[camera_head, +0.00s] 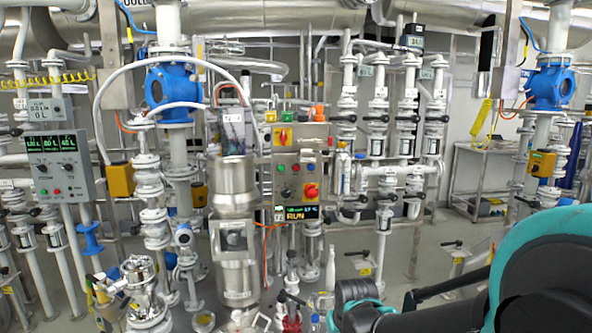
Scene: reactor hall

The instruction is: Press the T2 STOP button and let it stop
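A grey control box (299,165) hangs near the middle of the view, on the front of the piping. The lettering is too small to read, so I cannot tell which is T2 STOP.
Another grey panel (62,167) with green readouts and buttons stands at the left. A steel vessel (235,185) stands left of the control box. Valves and glassware, including a white bottle (330,268), crowd below it. A steel table (484,168) stands at the far right.

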